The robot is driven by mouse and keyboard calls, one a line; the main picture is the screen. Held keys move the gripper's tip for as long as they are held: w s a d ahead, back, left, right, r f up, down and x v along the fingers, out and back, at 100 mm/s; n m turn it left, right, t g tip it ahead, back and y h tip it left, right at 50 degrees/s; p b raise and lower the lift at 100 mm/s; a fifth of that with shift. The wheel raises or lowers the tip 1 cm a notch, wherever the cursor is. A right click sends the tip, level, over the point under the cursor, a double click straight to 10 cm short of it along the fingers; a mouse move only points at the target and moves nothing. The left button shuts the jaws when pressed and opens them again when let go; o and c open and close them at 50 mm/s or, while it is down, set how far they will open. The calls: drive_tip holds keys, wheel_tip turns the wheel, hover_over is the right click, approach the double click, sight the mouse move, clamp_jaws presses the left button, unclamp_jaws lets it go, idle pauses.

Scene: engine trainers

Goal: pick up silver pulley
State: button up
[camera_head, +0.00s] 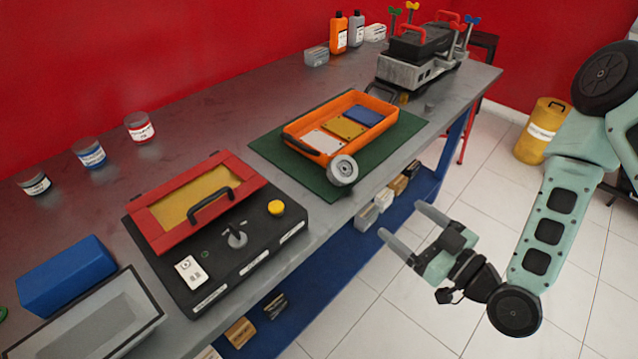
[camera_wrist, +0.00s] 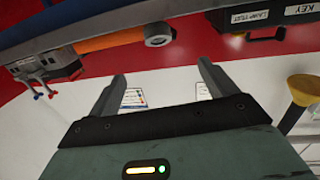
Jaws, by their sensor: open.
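The silver pulley (camera_head: 343,170) is a round grey wheel with a hub hole. In the head view it sits on the green mat (camera_head: 287,158) at the near corner of the orange tray (camera_head: 338,143), close to the bench's front edge. It also shows in the wrist view, upper middle, as a small grey ring (camera_wrist: 159,32) beside the tray's orange side. My gripper (camera_head: 408,228) is open and empty, off the front of the bench, to the right of and nearer than the pulley. Its two fingers (camera_wrist: 161,90) are spread apart in the wrist view with nothing between them.
The tray holds white, yellow and blue plates. A black control box (camera_head: 237,240) with a red-framed lid stands left of the mat. A grey engine block (camera_head: 408,72) stands at the back right. A blue lower shelf (camera_head: 345,243) holds small boxes. Clear floor surrounds my gripper.

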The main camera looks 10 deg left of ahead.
drive_tip(key=b, duration=0.6)
approach(347, 172)
drive_tip(key=x, duration=0.3)
drive_tip(key=shift+t, duration=0.3)
drive_tip(key=shift+p+x, duration=0.6)
drive_tip(key=shift+x, duration=2.4)
drive_tip(key=shift+s+f, duration=0.1)
drive_tip(key=shift+f, duration=0.05)
drive_tip(key=c, duration=1.5)
drive_tip(key=shift+o, duration=0.2)
